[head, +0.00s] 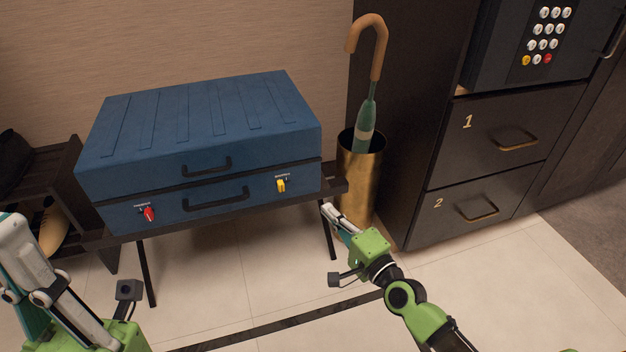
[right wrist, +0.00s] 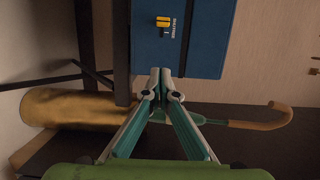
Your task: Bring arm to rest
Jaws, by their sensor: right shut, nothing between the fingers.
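My right gripper (head: 327,208) is shut and empty, in front of the bench's right end and the brass umbrella stand. In the right wrist view its fingertips (right wrist: 160,73) meet, beside the blue suitcase's corner. My left gripper (head: 30,255) shows at the lower left of the head view, close to the camera. It is cut by the frame edge, and I cannot tell whether its fingers are apart. The blue suitcase (head: 200,125) lies closed on the dark bench, with a red latch (head: 149,214) and a yellow latch (head: 281,185) on its front.
The brass stand (head: 362,180) holds an umbrella (head: 368,110) with a curved handle. A dark cabinet (head: 440,180) with numbered drawers and a safe with a keypad (head: 546,38) is at the right. A dark rack (head: 60,160) stands at the left. The tiled floor (head: 240,290) in front is open.

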